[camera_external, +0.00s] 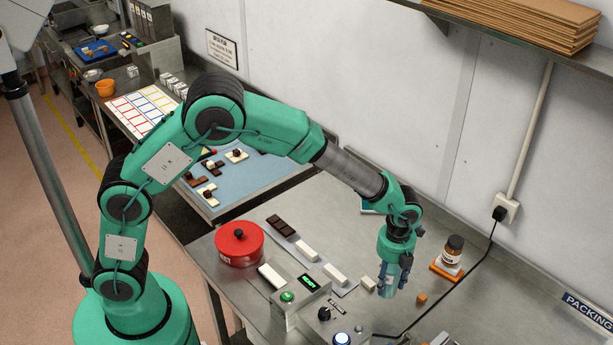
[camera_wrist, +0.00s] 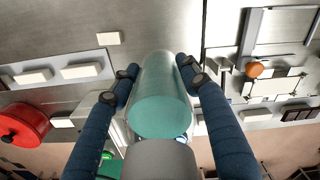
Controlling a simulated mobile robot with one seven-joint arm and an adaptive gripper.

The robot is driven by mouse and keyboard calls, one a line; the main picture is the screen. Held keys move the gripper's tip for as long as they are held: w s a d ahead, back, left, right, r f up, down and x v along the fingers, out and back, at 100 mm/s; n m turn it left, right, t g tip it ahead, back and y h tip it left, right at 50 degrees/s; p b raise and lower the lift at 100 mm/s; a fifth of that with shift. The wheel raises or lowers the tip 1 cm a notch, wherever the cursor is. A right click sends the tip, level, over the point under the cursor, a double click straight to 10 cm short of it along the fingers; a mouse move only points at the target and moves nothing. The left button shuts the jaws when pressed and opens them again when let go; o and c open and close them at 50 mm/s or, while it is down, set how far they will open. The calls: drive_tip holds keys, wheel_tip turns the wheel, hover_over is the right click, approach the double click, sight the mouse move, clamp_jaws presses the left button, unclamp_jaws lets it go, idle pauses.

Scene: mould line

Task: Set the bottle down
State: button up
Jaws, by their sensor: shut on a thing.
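My gripper (camera_external: 394,280) points down above the steel table, near its middle right, in the external view. In the wrist view, my gripper (camera_wrist: 158,69) has its two dark blue fingers on either side of a translucent teal cylinder, the bottle (camera_wrist: 160,108), and is shut on it. In the external view only a little pale blue of the bottle shows between the fingers. I cannot tell whether its lower end touches the table.
Near my gripper are a small white block (camera_external: 369,284) and a small orange-brown block (camera_external: 421,298). A brown jar (camera_external: 453,249) stands on an orange base to the right, by a black cable. A red lidded pot (camera_external: 239,246), white bars and a control box (camera_external: 300,300) are to the left.

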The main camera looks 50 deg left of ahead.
drive_tip(key=w+a+n+p, duration=0.3)
drive_tip(key=w+a+n, duration=0.1)
drive_tip(key=w+a, duration=0.75)
drive_tip(key=w+a+f+n+p, duration=0.1)
drive_tip(key=w+a+n, duration=0.2)
drive_tip(key=a, duration=1)
drive_tip(key=w+a+f+n+p, duration=0.2)
drive_tip(key=w+a+n, duration=0.1)
drive_tip(key=a, duration=1.1)
drive_tip(key=w+a+f+n+p, duration=0.1)
drive_tip(key=a+n, duration=0.4)
drive_tip(key=a, duration=0.8)
drive_tip(key=shift+w+a+f+p, duration=0.3)
drive_tip(key=shift+w+p, duration=0.25)
drive_tip(key=shift+w, duration=0.4)
drive_tip(key=shift+w, duration=0.1)
drive_tip(key=shift+w+a+f+p, duration=0.25)
drive_tip(key=shift+w+a, duration=0.1)
drive_tip(key=shift+w, duration=2.25)
drive_tip(key=shift+w+a+f+p, duration=0.25)
drive_tip(key=shift+w+a, duration=0.15)
drive_tip(key=shift+w, duration=2.15)
drive_tip(key=shift+w+a+f+p, duration=0.15)
drive_tip(key=shift+w+a+f, duration=0.15)
drive_tip(key=shift+w, duration=2.3)
drive_tip(key=shift+r, duration=0.1)
drive_tip(key=shift+f, duration=1.75)
drive_tip(key=shift+f, duration=0.15)
